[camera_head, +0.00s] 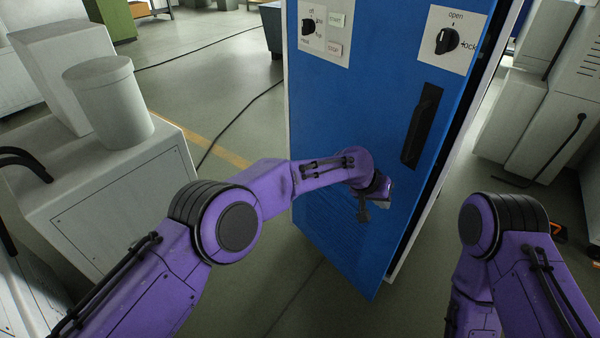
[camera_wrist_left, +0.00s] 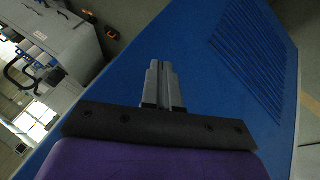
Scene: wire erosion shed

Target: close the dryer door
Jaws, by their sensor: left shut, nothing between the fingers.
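The dryer door (camera_head: 375,90) is a tall blue panel in the middle of the head view. It carries a black upright handle (camera_head: 422,125) and a black open/lock knob (camera_head: 447,41). A dark gap along its right side, beside a pale edge, suggests it stands ajar. My left gripper (camera_head: 376,204) is in front of the door's lower part, left of and below the handle. In the left wrist view its fingers (camera_wrist_left: 161,68) are together and empty, over the blue panel (camera_wrist_left: 190,40); contact cannot be told. My right gripper is not in view.
A light grey cabinet (camera_head: 110,205) with a round grey bin (camera_head: 108,100) stands at the left. Pale cabinets (camera_head: 540,110) stand at the right. Dark cables (camera_head: 235,120) lie on the floor at the left. Ribbed slots (camera_wrist_left: 250,55) show on the blue panel.

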